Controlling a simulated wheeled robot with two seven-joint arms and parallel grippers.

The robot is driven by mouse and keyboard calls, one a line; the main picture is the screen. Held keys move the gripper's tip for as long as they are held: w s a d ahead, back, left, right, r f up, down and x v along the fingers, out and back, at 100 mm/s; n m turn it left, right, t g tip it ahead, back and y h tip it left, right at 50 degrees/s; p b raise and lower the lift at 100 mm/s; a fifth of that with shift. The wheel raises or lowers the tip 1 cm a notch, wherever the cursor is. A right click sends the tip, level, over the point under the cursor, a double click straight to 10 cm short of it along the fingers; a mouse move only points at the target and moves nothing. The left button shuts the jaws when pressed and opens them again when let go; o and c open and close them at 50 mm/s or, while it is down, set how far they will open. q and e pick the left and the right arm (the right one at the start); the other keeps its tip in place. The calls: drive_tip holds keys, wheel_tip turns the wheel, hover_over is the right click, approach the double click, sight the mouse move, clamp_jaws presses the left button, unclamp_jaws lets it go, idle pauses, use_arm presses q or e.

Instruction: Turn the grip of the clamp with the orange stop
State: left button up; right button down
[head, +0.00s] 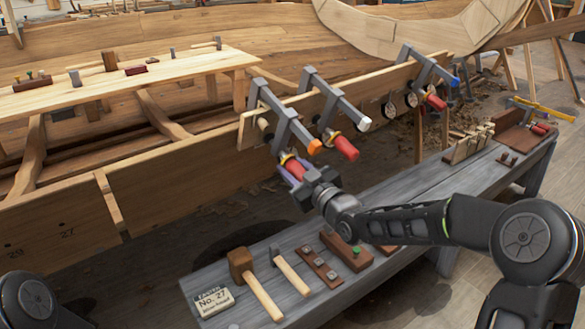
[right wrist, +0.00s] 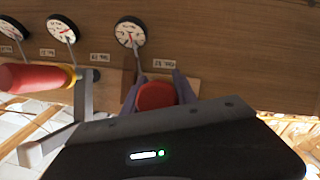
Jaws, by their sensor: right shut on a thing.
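The clamp with the orange stop (head: 314,146) is the leftmost of the three grey clamps on the plank; its grey bar (head: 276,108) slopes down toward me. Its red grip (head: 294,165) hangs below the bar. My right gripper (head: 290,175) is shut on this grip, coming from below and the right. In the right wrist view, the rounded red grip end (right wrist: 156,96) sits between the two purple fingers, which hide its sides. My left gripper is not in view.
Two neighbouring clamps have a white stop (head: 364,125) and a blue stop (head: 455,82). The white-stop clamp's red grip (head: 346,148) is close by on the right. Dial gauges (right wrist: 130,33) line the plank. The grey bench (head: 215,272) below holds a mallet (head: 254,283) and hammer (head: 290,270).

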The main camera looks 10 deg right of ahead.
drive_tip(key=shift+r+m+g+y+p, duration=0.1)
drive_tip(key=shift+m+g+y+p, duration=0.2)
drive_tip(key=shift+m+y+p, duration=0.4)
drive_tip(key=m+g+y+p, duration=0.1)
drive_tip(key=m+y+p, duration=0.1)
drive_tip(key=p, duration=0.3)
drive_tip(key=shift+s+a+r, duration=0.1)
drive_tip(key=shift+a, duration=0.05)
drive_tip(key=shift+s+a+f+m+g+y+p, duration=0.15)
drive_tip(key=shift+m+y+p, duration=0.2)
drive_tip(key=shift+p, duration=0.2)
drive_tip(key=shift+w+f+m+g+y+p, duration=0.15)
drive_tip(key=shift+m+y+p, duration=0.2)
drive_tip(key=shift+p, duration=0.2)
drive_tip(key=shift+s+r, duration=0.1)
drive_tip(key=c, duration=1)
unclamp_jaws()
drive_tip(key=shift+o, duration=0.2)
